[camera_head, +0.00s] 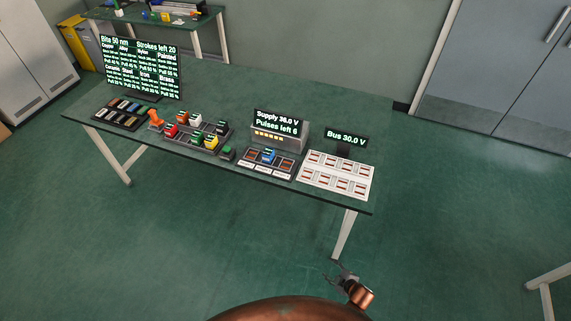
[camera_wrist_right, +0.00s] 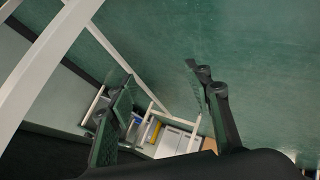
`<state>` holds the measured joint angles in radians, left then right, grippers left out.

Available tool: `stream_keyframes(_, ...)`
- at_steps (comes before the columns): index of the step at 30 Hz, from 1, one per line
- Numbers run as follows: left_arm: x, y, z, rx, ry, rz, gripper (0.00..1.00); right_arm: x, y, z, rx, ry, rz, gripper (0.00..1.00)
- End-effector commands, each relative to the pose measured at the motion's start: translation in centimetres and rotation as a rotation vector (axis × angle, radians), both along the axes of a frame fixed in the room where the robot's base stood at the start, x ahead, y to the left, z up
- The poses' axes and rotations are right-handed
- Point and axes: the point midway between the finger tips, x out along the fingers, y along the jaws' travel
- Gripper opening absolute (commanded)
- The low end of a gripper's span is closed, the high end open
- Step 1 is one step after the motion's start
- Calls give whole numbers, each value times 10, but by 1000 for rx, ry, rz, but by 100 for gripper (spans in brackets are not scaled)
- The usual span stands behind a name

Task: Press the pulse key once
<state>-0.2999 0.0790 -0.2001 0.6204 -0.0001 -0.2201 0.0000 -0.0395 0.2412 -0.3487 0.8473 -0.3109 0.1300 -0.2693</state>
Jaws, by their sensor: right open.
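A bench (camera_head: 215,88) carries a grey supply unit (camera_head: 292,136) whose display reads "Supply 36.0 V" and "Pulses left 6". A small dark block with a green top (camera_head: 227,153) sits left of the supply unit; I cannot tell for certain whether it is the pulse key. In front of the supply unit is a dark tray (camera_head: 246,163) holding a blue-topped block (camera_head: 268,156). My right gripper (camera_head: 338,274) is open and empty, low in front of the bench's right end and apart from everything on it. Its spread fingers also show in the right wrist view (camera_wrist_right: 160,95). My left gripper is not in view.
A white slotted board (camera_head: 336,189) and a "Bus 30.0 V" display (camera_head: 346,137) stand at the bench's right end. Several coloured blocks, an orange-handled tool (camera_head: 156,117) and a large screen (camera_head: 140,68) are farther left. A bench leg (camera_head: 344,235) is near my right gripper.

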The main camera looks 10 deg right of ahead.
Motion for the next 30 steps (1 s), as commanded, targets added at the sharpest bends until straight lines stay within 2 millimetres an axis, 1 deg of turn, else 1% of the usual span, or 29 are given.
stream_keyframes(1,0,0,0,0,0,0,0,-29,-7,-20,20,61,-63,46)
stream_keyframes(2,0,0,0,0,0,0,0,-45,-12,-31,32,96,-101,46)
stream_keyframes(3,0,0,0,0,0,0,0,-68,-17,-45,46,142,-152,46)
stream_keyframes(5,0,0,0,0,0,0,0,-103,-24,-64,68,210,-228,46)
stream_keyframes(6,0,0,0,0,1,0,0,-126,-28,-75,80,255,-278,46)
stream_keyframes(8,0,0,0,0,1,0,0,-164,-33,-92,98,323,-354,46)
stream_keyframes(9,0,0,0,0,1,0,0,-188,-34,-102,112,365,-404,46)
stream_keyframes(11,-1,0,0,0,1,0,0,-226,-37,-115,127,431,-478,46)
stream_keyframes(12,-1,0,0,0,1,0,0,-251,-37,-123,136,472,-524,46)
stream_keyframes(14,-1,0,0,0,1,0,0,-288,-37,-132,151,533,-594,46)
stream_keyframes(15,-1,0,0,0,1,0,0,-311,-36,-137,158,570,-637,46)
stream_keyframes(17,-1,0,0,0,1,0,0,-342,-34,-143,168,619,-695,46)
stream_keyframes(18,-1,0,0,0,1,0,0,-361,-32,-146,174,650,-730,46)
stream_keyframes(21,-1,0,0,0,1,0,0,-397,-26,-151,184,707,-797,46)
stream_keyframes(24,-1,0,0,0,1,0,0,-420,-23,-153,191,743,-839,46)
stream_keyframes(27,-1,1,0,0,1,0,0,-430,-21,-154,193,758,-860,46)
stream_keyframes(30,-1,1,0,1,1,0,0,-432,-21,-154,193,762,-863,46)
